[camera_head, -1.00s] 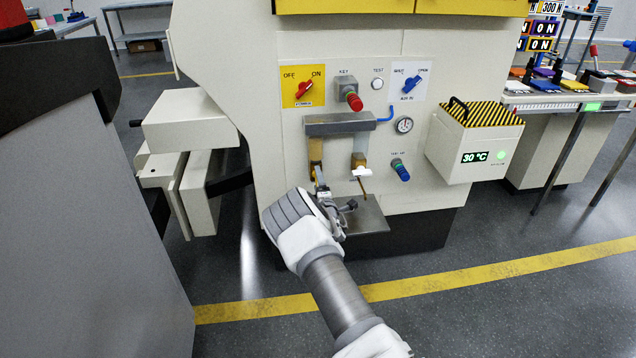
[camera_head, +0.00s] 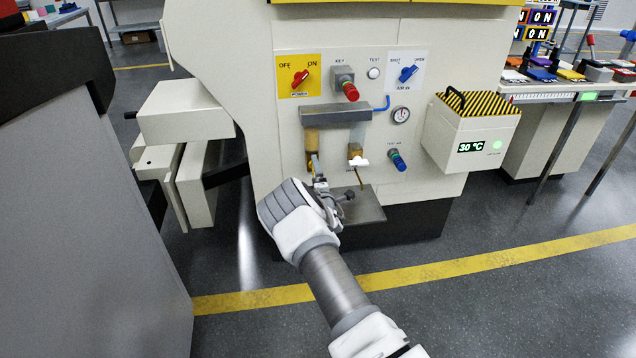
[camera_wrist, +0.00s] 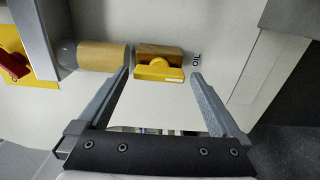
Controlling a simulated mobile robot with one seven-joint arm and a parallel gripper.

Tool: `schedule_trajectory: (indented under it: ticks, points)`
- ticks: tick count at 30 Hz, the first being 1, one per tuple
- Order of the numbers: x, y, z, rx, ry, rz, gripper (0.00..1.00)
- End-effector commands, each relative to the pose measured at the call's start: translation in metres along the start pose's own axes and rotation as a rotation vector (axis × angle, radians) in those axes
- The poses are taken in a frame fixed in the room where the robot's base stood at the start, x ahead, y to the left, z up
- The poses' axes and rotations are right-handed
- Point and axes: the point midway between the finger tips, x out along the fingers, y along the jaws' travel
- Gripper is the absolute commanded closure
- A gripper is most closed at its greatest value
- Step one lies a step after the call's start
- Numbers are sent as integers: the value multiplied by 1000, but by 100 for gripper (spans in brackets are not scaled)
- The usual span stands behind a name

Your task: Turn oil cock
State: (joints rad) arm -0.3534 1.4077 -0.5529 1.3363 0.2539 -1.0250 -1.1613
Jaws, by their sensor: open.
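The oil cock has a yellow handle (camera_wrist: 160,70) on a brass-coloured body (camera_wrist: 160,50), with the label OIL beside it in the wrist view. The handle lies crosswise to the fingers. My gripper (camera_wrist: 160,77) is open, its two fingertips on either side of the handle, with gaps visible. I cannot tell whether a finger touches it. In the head view, my gripper (camera_head: 318,172) is in front of the lower left fitting and hides most of the cock. An amber-filled sight tube (camera_head: 312,140) stands above it.
A second cock with a white handle (camera_head: 358,161) is close on the right. A metal drip tray (camera_head: 362,208) juts out below. The panel above has a red power switch (camera_head: 300,79), a red key knob (camera_head: 350,90) and a blue air switch (camera_head: 408,73).

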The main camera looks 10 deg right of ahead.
Motion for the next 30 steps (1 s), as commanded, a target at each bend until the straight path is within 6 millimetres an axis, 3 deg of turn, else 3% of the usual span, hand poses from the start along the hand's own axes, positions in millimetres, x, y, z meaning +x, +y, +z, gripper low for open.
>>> schedule_trajectory:
  ticks: [8, 24, 30]
  points:
    - [-33, 3, 0, 1, -1, -3, 0]
    - [-142, 2, 0, -1, -1, -3, 0]
    - [-167, 0, 0, -1, -1, -3, 0]
